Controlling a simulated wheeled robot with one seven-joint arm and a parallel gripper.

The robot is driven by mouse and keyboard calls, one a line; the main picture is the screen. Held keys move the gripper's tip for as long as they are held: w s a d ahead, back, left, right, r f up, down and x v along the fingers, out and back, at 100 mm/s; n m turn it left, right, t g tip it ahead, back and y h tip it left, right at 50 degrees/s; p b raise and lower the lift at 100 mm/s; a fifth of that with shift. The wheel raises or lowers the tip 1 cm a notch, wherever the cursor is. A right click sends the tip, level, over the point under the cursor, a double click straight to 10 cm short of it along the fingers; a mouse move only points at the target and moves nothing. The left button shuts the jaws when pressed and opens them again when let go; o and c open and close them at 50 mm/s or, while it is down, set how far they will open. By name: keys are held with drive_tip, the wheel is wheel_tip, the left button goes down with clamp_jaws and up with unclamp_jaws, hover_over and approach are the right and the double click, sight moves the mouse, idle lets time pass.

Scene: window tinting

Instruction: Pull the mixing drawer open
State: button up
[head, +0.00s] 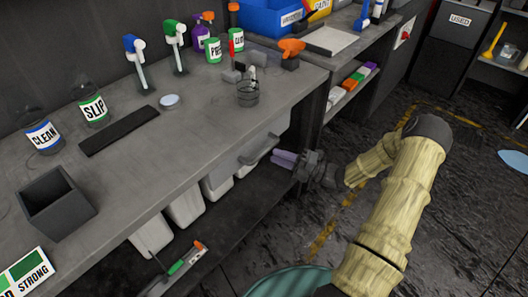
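The drawer (240,157) is a grey front set under the near edge of the workbench, with a pale bar-like handle (262,148) on it. It looks shut or nearly so; its exact opening is hard to tell. Nothing is visibly held.
White bins (185,206) stand on the shelf below the bench. The benchtop (190,125) holds bottles, spray heads, a dark box (55,202) and a wire cup (247,94). A dark bench leg (308,110) is just behind my gripper.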

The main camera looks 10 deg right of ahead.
sight(264, 150)
drive_tip(key=x, duration=0.5)
drive_tip(key=shift+w+a, duration=0.2)
drive_tip(key=shift+a, duration=0.05)
clamp_jaws()
